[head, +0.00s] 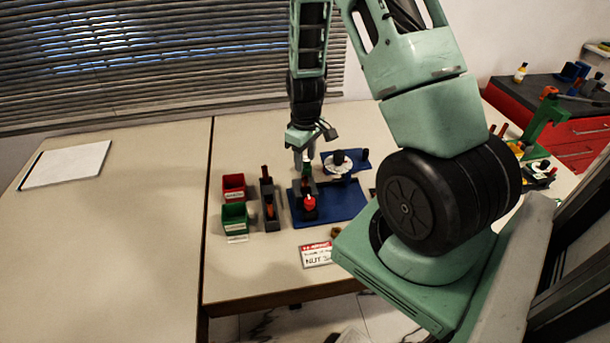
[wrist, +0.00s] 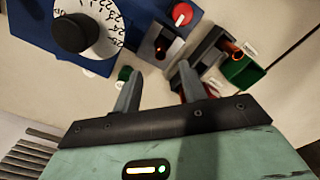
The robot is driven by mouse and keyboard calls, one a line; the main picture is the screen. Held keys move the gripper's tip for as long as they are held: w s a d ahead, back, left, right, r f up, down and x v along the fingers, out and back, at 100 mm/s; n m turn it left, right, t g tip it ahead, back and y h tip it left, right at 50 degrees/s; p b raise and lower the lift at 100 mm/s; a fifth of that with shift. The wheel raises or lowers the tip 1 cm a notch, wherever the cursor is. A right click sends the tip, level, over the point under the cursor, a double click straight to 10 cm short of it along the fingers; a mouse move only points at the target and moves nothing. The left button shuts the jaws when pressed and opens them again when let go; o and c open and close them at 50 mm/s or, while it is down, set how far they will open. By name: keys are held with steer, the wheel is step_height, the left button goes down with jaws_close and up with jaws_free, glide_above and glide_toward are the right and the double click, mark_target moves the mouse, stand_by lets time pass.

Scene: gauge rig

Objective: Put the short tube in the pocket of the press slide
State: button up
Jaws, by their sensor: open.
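My gripper (head: 305,163) is open, pointing down over the back of the blue base plate (head: 345,212). In the wrist view its fingers (wrist: 159,74) are apart with nothing between them. A grey block (wrist: 157,56) with a dark recess and a small orange spot lies just beyond the fingertips; it looks like the press slide, but I cannot tell whether the spot is a tube. A dark rack (head: 267,190) left of the plate holds orange tubes (head: 270,207). The rack also shows in the wrist view (wrist: 205,48). I cannot tell which tube is the short one.
A white dial (wrist: 107,22) with a black knob and a red knob (wrist: 181,14) stand close to my fingers. A red bin (head: 233,182) and a green bin (head: 235,213) stand left of the rack. A label card (head: 316,255) lies in front. The left table is mostly clear.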

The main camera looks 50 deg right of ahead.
mark_target(305, 178)
step_height(305, 178, down, 8)
steer(key=shift+f+p, duration=0.1)
steer(key=shift+p, duration=0.5)
jaws_close()
steer(key=shift+a, duration=0.1)
steer(key=shift+s, duration=0.1)
jaws_free()
step_height(305, 178, up, 18)
steer(key=b, duration=0.2)
steer(key=shift+f+b, duration=0.2)
steer(key=shift+b, duration=0.1)
stand_by(0.3)
